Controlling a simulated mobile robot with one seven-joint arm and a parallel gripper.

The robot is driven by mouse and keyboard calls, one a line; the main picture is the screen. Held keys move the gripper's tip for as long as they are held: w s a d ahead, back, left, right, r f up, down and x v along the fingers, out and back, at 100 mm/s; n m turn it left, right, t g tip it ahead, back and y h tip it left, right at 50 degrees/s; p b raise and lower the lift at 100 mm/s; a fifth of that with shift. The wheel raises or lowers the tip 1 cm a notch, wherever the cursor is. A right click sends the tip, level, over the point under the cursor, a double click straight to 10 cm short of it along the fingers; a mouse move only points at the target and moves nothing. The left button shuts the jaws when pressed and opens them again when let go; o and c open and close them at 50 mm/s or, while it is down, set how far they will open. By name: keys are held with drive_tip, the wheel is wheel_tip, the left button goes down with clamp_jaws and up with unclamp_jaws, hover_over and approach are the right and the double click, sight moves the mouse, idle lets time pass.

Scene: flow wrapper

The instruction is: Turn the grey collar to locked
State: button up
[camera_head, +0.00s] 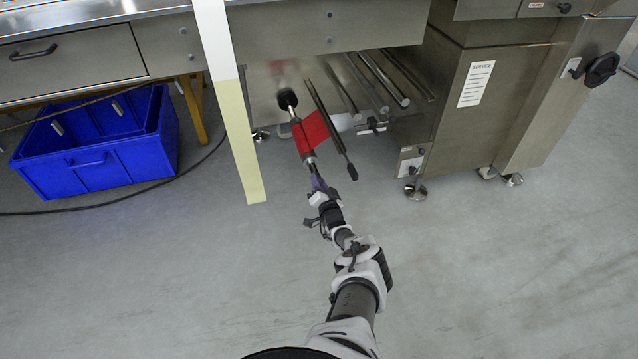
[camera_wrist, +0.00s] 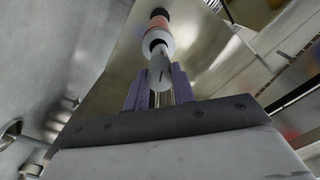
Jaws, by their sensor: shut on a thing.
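The grey collar (camera_wrist: 160,70) is a small light grey cylinder with a dark line on its face, in the middle of the wrist view. My gripper (camera_wrist: 160,84) has its purple fingers on either side of it and is shut on it. Beyond the collar, the wrist view shows a pale ring with a dark opening and a reddish roll (camera_wrist: 158,21). In the head view my gripper (camera_head: 318,184) is at the near end of the spindle that carries the red roll (camera_head: 311,131). The collar is too small there to read, and I cannot tell its lock position.
A dark rod (camera_head: 328,112) runs close along the right of the roll, with several metal bars behind. A pale upright post (camera_head: 240,135) stands to the left. A blue crate (camera_head: 120,150) is farther left; a steel cabinet (camera_head: 490,100) is right. The near floor is clear.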

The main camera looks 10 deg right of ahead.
drive_tip(key=shift+f+m+b, duration=0.1)
drive_tip(key=shift+m+b, duration=2.6)
drive_tip(key=shift+m, duration=8.7)
drive_tip(key=o, duration=1)
drive_tip(key=s+p, duration=0.5)
drive_tip(key=s, duration=0.9)
drive_tip(key=shift+d+p, duration=0.15)
drive_tip(key=shift+p, duration=0.25)
